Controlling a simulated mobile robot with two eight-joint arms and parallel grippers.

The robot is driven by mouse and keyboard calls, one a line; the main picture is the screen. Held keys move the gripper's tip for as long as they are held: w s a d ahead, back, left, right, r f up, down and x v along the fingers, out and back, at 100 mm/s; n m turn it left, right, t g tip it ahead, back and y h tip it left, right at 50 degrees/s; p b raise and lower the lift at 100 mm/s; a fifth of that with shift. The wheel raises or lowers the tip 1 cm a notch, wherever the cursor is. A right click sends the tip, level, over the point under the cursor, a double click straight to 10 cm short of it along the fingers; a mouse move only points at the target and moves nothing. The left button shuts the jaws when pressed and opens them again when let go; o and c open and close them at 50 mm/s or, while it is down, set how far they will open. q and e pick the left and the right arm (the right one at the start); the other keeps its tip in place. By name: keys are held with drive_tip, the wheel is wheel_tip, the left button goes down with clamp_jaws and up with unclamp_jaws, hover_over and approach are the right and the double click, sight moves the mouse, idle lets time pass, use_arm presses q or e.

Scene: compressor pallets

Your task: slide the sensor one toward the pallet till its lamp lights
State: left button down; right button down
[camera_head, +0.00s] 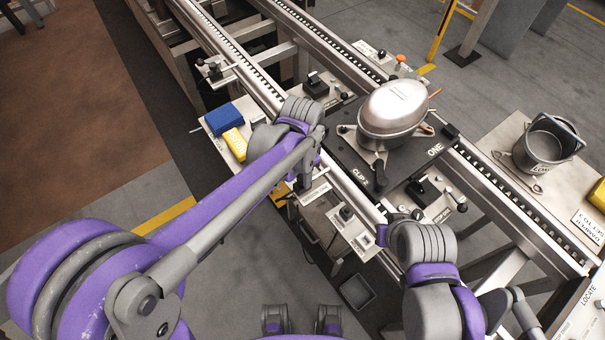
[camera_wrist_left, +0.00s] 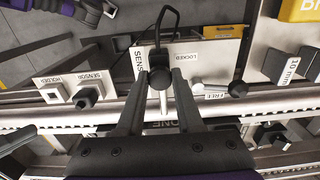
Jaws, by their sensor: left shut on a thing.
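My left gripper (camera_head: 304,188) is at the near rail, beside the black pallet (camera_head: 352,158) that carries the silver compressor (camera_head: 393,107). In the left wrist view, the left gripper (camera_wrist_left: 161,80) is shut on the dark sensor (camera_wrist_left: 158,56), which has a looped cable. The sensor stands on a pale plate (camera_wrist_left: 205,58) with a partly covered label. A lever with a black knob (camera_wrist_left: 238,89) lies by the FREE label. A thin metal tip shows between the fingers, towards the rail. No lit lamp can be made out. My right gripper is out of view; only its arm shows.
A spare sensor and holder stand on small plates (camera_wrist_left: 95,76) beside the held sensor. A blue box (camera_head: 222,118) and yellow box (camera_head: 234,142) sit on a side shelf. A grey bucket (camera_head: 546,146) stands at the right. Clamps and knobs crowd the pallet.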

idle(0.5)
use_arm(q)
drive_tip(key=shift+w+d, duration=0.25)
drive_tip(key=shift+d, duration=0.1)
drive_tip(key=c, duration=0.5)
unclamp_jaws()
drive_tip(key=shift+c, duration=0.2)
wheel_tip(320, 180, up, 11)
drive_tip(key=s+a+f+n+t, duration=0.2)
drive_tip(key=s+a+f+n, duration=0.2)
drive_tip(key=s+a, duration=0.3)
drive_tip(key=s+a+f+n+t, duration=0.3)
drive_tip(key=s+a+n, duration=0.3)
drive_tip(key=a, duration=0.5)
drive_tip(key=shift+s+f+n+p, duration=0.35)
drive_tip(key=shift+s+f+n, duration=0.05)
drive_tip(key=shift+s, duration=0.45)
